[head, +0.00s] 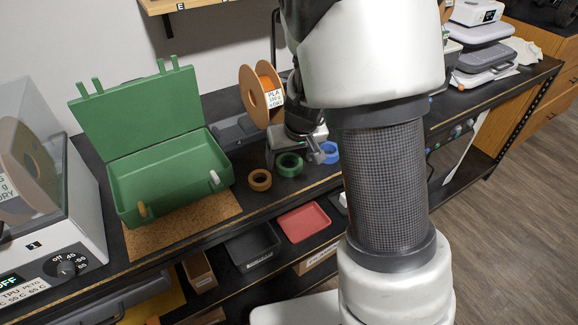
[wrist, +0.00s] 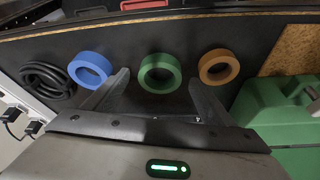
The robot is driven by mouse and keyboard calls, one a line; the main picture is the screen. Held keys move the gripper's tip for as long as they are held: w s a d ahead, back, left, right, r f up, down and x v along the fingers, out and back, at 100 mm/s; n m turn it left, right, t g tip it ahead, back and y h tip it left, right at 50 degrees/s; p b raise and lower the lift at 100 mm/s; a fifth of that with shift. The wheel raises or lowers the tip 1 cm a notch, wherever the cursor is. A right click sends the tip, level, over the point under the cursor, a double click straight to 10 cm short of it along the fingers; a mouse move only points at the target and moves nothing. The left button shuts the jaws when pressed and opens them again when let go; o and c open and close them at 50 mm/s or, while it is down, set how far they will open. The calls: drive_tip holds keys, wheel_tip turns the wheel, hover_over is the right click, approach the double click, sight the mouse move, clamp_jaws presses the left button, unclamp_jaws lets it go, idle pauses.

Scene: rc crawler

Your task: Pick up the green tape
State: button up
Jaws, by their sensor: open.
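The green tape (wrist: 160,59) is a ring lying flat on the dark bench. In the wrist view it sits ahead of my gripper (wrist: 159,78), between the lines of its two spread fingers. My gripper is open and nothing is between its fingers. In the head view the green tape (head: 289,172) lies beside my gripper (head: 318,152), which is partly hidden by my arm. The blue tape (wrist: 74,71) lies to the left of the green one in the wrist view, close to the left finger. The orange-brown tape (wrist: 205,68) lies to the right, near the right finger.
An open green case (head: 165,200) stands on a cork mat (head: 190,228) left of the tapes. A filament spool (head: 250,95) stands behind them. A black cable coil (wrist: 48,92) lies beyond the blue tape. A red tray (head: 303,222) is on the shelf below.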

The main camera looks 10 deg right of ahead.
drive_tip(key=shift+w+f, duration=0.25)
drive_tip(key=shift+f, duration=0.35)
